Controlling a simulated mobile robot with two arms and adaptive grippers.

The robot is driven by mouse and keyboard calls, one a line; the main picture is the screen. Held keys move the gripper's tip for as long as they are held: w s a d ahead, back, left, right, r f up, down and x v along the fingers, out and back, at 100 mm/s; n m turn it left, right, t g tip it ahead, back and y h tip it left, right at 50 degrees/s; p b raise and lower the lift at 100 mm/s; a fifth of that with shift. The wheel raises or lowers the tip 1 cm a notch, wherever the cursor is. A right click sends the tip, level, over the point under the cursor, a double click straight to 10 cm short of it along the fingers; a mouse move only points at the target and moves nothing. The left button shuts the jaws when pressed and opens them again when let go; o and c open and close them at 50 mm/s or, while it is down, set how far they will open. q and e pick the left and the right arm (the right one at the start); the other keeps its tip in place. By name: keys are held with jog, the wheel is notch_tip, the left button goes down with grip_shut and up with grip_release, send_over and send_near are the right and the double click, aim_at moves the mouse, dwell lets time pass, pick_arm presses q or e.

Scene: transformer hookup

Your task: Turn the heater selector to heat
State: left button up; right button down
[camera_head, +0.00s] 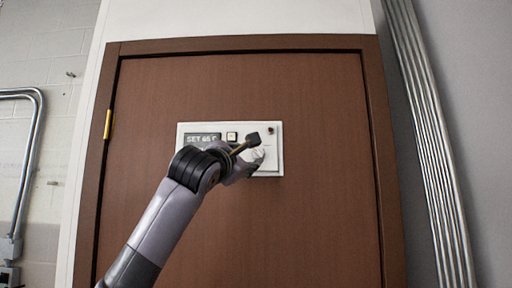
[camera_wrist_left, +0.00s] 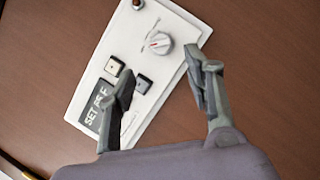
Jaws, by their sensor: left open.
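The white control panel (camera_head: 189,126) is on a brown door. In the left wrist view the panel (camera_wrist_left: 120,40) appears tilted, with the round white selector knob (camera_wrist_left: 160,43) near its upper right edge. A red mark shows on the knob's face, beside small printed marks too fine to read. My left gripper (camera_wrist_left: 163,70) is open, its fingers spread below the knob in that picture, with nothing between them. In the head view my left gripper (camera_head: 243,166) is in front of the panel's lower right and partly covers the knob (camera_head: 258,155). My right gripper is out of view.
Metal conduits (camera_head: 430,130) run along the right wall.

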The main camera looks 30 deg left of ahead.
aim_at(257, 153)
pick_arm(q)
jog(key=p+x, duration=0.4)
jog(key=x, duration=0.5)
jog(key=shift+w+r, duration=0.1)
jog(key=shift+w+a+p, duration=0.15)
jog(key=shift+w+p, duration=0.15)
jog(key=shift+w, duration=0.05)
grip_shut()
